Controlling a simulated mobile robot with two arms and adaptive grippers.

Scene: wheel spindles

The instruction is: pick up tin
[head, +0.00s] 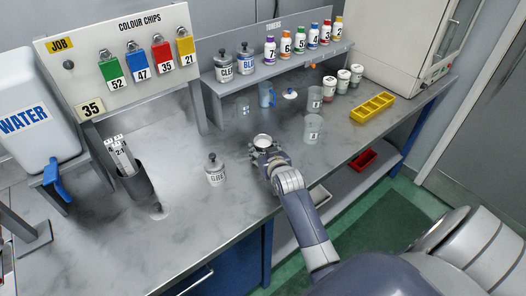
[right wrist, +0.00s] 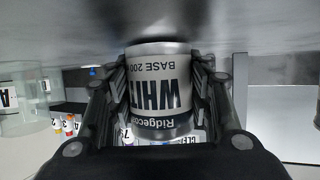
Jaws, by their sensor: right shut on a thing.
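The tin (head: 263,140) is a small silver can near the middle of the bench (head: 180,235). In the right wrist view the tin (right wrist: 158,90) fills the middle, and its label reads WHITE, BASE 200 and Ridgeco, upside down. My right gripper (head: 266,153) reaches it from the front right. In the wrist view the right gripper (right wrist: 160,80) has a finger on each side of the tin and is shut on it. The tin is at or close above the bench top; I cannot tell if it touches. My left gripper is not in view.
A dark-lidded jar (head: 215,170) stands left of the tin. Clear beakers (head: 314,129) stand to its right, with a yellow tray (head: 373,107) beyond. A shelf (head: 270,68) behind holds toner bottles and two jars. A dark holder (head: 133,180) stands at left.

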